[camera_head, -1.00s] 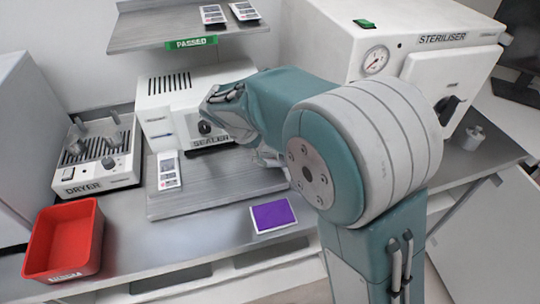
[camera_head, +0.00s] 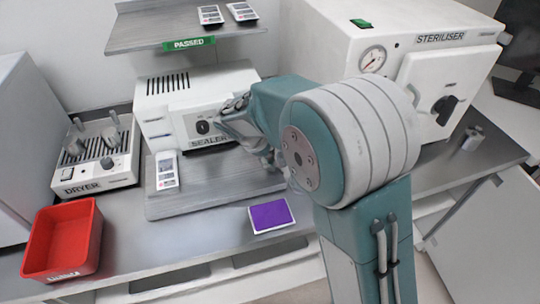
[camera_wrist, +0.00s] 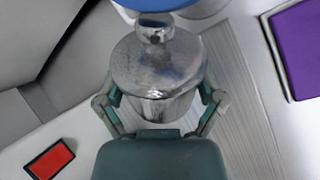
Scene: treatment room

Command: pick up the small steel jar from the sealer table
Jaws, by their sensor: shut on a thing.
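In the wrist view a shiny steel jar (camera_wrist: 158,85) with a round knob on its lid sits between the two fingers of my gripper (camera_wrist: 160,108). The fingers are shut on its sides. The ridged sealer table (camera_wrist: 245,110) shows beyond it; I cannot tell whether the jar touches it. In the head view my gripper (camera_head: 240,125) is in front of the sealer (camera_head: 185,100), above the ridged sealer table (camera_head: 210,200). The jar is hidden there behind my arm and gripper.
A white pouch (camera_head: 167,172) lies on the sealer table's left side. A purple pad (camera_head: 270,215) lies in front. A red bin (camera_head: 63,240) and the dryer (camera_head: 95,160) stand left. The steriliser (camera_head: 400,65) and another metal container (camera_head: 473,138) stand right.

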